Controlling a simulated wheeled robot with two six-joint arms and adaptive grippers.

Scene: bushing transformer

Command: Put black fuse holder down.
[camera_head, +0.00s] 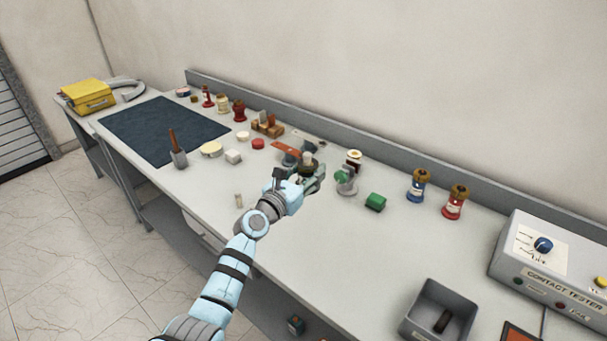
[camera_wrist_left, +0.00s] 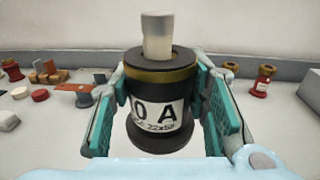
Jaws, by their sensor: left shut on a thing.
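The black fuse holder (camera_wrist_left: 160,100) is upright in the left wrist view. It has a brass-coloured band, a white label reading "0 A" and a pale cylinder standing in its top. My left gripper (camera_head: 308,178) is shut on it, with teal finger pads on both sides of its body. In the head view the black fuse holder (camera_head: 307,166) is small and partly hidden by the gripper, over the middle of the grey workbench (camera_head: 290,235). I cannot tell whether its base touches the bench. My right gripper is not in view.
Close right of the gripper stand a silver-and-green part (camera_head: 346,182) and a green block (camera_head: 375,202). Blue (camera_head: 417,187) and red (camera_head: 455,203) holders stand further right, before a grey tray (camera_head: 440,310) and the contact tester (camera_head: 555,262). The front middle bench is largely clear.

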